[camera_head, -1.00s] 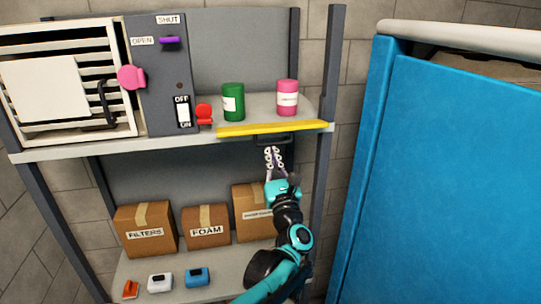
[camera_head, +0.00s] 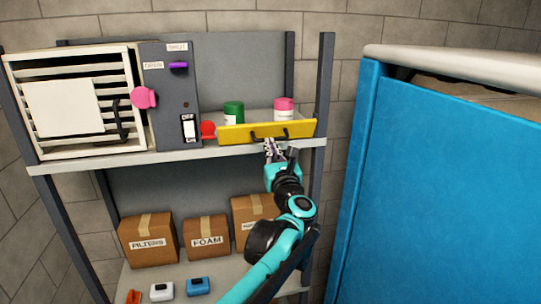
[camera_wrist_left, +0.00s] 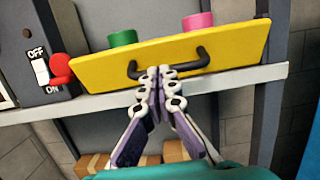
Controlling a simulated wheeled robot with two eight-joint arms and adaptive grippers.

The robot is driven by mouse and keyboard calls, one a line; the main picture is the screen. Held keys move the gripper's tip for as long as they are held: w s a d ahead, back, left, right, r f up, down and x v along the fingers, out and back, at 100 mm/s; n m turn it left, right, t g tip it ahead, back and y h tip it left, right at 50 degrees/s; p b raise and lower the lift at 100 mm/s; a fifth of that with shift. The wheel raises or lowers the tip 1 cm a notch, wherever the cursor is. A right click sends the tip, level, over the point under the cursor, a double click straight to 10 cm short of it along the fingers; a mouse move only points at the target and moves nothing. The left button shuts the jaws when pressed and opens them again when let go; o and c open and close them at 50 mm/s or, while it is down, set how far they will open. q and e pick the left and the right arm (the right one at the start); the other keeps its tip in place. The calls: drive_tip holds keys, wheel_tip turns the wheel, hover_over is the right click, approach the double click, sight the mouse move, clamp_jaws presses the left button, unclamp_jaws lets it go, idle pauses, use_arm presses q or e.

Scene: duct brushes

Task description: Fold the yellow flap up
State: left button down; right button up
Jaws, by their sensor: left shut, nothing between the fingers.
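The yellow flap (camera_head: 290,130) stands up along the front edge of the upper shelf, its broad face toward me, with a black handle (camera_head: 253,136) on it. It also fills the upper middle of the left wrist view (camera_wrist_left: 215,45). My left gripper (camera_head: 270,147) is shut and empty at the flap's lower edge. In the left wrist view its fingertips (camera_wrist_left: 160,72) are together in front of the flap at the handle; I cannot tell whether they touch it. My right gripper is not in view.
Behind the flap are a green can (camera_head: 234,110) and a pink can (camera_head: 284,105), partly hidden. A red knob (camera_head: 208,129) sits just left of it. Boxes (camera_head: 207,236) stand on the lower shelf. A large blue panel (camera_head: 450,200) fills the right.

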sight(266, 126)
use_arm(q)
drive_tip(key=shift+w+a+r, duration=0.2)
drive_tip(key=shift+w+r, duration=0.6)
drive_tip(key=shift+r, duration=0.7)
drive_tip(key=shift+r, duration=0.1)
